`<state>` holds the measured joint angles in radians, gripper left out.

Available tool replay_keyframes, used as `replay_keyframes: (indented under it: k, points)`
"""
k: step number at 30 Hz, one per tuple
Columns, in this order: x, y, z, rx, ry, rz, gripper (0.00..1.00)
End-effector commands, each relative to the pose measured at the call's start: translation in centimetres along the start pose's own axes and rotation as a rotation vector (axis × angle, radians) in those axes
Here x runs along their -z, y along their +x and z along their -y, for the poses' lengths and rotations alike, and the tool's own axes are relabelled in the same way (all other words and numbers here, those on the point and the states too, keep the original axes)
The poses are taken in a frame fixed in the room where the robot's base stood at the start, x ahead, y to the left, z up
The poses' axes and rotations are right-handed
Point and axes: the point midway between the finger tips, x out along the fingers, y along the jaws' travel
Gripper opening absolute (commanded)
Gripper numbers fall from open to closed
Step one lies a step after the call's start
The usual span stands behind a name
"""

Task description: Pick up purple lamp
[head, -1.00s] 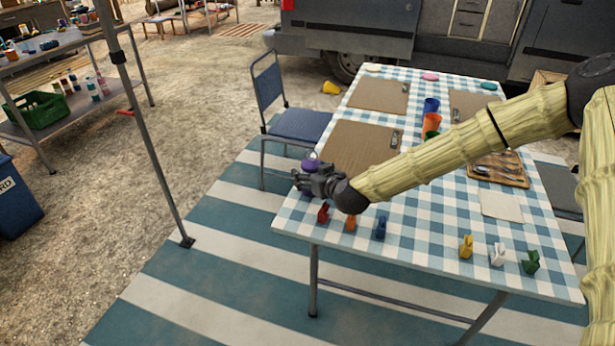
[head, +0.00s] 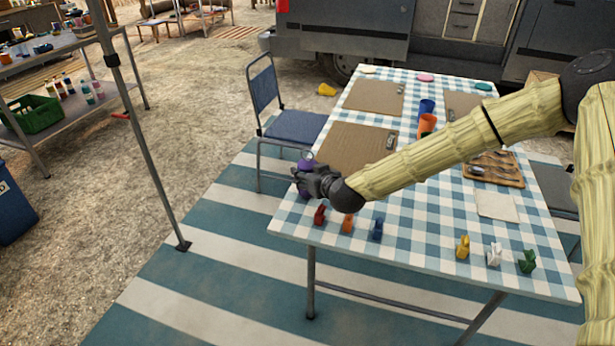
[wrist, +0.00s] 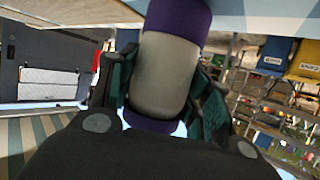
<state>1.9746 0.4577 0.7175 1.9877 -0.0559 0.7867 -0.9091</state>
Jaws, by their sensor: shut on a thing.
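The purple lamp is at the left edge of the checked table. Its purple top (head: 306,164) shows just above my gripper (head: 303,182) in the head view. In the wrist view the lamp (wrist: 164,75) has a pale grey middle between purple ends and sits between the two fingers of my gripper (wrist: 163,92). The gripper is shut on it. In the head view the gripper hides most of the lamp, so I cannot tell whether its base touches the table.
Red (head: 319,215), orange (head: 347,223) and blue (head: 377,229) small pieces stand close below my gripper on the table (head: 420,245). A brown board (head: 357,148) lies behind it. A blue chair (head: 290,125) stands beside the table. A tent pole (head: 145,130) stands further left.

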Motion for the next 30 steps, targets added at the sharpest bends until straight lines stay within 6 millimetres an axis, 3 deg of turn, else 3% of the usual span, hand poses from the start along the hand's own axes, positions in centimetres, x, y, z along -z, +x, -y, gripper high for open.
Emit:
replay_keyframes:
  k: [18,30]
  points:
    - [7.4,-3.0,0.0,0.000,-0.003,-0.002,0.19]
    - [8.7,-3.6,0.0,-0.002,0.000,-0.001,0.19]
